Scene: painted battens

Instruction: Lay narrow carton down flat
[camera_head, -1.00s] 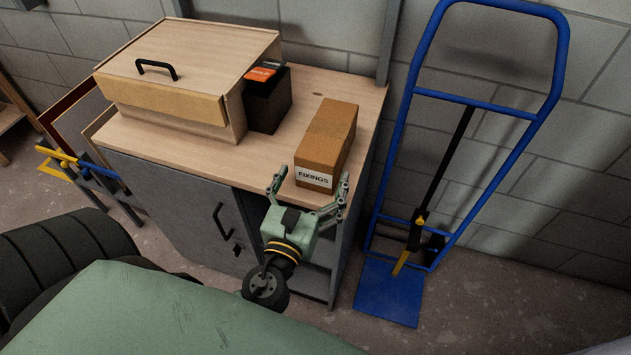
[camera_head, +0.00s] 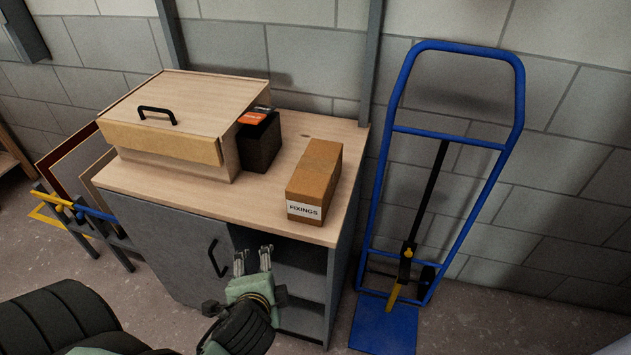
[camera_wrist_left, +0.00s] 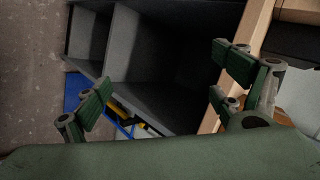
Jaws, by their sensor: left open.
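The narrow carton (camera_head: 311,182) is a brown box with a white "FIXINGS" label low on its front end. It rests on the wooden cabinet top (camera_head: 260,197), near the front right corner. My left gripper (camera_head: 253,257) is open and empty, in front of the cabinet, below the top's front edge and left of the carton, apart from it. In the left wrist view its spread fingers (camera_wrist_left: 160,90) frame the cabinet's open shelves and the wooden edge. I cannot make out the carton for sure there. My right gripper is not in view.
A wooden box with a black handle (camera_head: 180,115) and a dark box (camera_head: 259,142) stand left of the carton on the top. A blue hand truck (camera_head: 372,215) leans on the wall at right. Bare top lies between the dark box and the carton.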

